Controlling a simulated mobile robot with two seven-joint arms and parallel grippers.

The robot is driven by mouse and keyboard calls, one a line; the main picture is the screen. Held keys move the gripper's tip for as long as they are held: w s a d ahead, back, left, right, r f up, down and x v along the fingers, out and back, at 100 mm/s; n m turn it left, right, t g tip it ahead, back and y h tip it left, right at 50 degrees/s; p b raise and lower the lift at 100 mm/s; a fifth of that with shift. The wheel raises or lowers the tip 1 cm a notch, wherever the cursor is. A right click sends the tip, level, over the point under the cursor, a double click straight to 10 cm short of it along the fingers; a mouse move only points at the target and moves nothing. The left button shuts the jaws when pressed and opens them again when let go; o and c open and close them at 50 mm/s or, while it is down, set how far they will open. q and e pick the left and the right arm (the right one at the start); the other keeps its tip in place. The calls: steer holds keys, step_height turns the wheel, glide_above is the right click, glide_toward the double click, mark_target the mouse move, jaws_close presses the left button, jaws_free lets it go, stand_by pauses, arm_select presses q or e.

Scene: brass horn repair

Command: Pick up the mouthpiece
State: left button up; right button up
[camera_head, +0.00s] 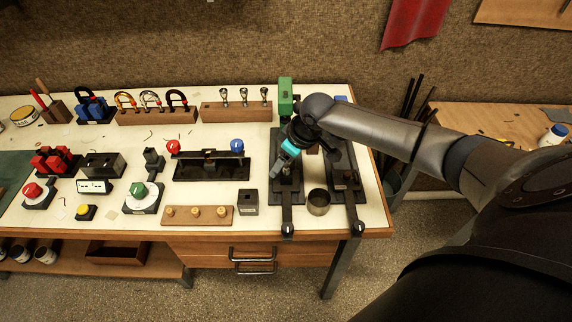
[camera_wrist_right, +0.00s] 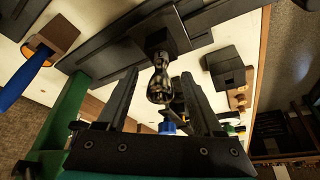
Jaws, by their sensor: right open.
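A shiny dark metal mouthpiece (camera_wrist_right: 159,82) stands out from a black block (camera_wrist_right: 157,34) in the right wrist view. My right gripper (camera_wrist_right: 160,76) is open, with one finger on each side of the mouthpiece and a visible gap to each. In the head view the right gripper (camera_head: 285,161) points down over the left black fixture (camera_head: 288,195), and its teal part hides most of the mouthpiece. Three other silver mouthpieces stand in a wooden rack (camera_head: 236,113) further back. My left gripper is not in view.
A green block (camera_head: 286,98) stands just behind the right gripper. A second black fixture (camera_head: 345,180) lies to its right, with a round metal cup (camera_head: 318,202) in front. A small dark box (camera_head: 248,203) and a wooden strip (camera_head: 198,216) are to the left.

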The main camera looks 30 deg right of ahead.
steer(key=shift+w+f, duration=0.15)
steer(key=shift+f, duration=0.2)
jaws_close()
stand_by(0.3)
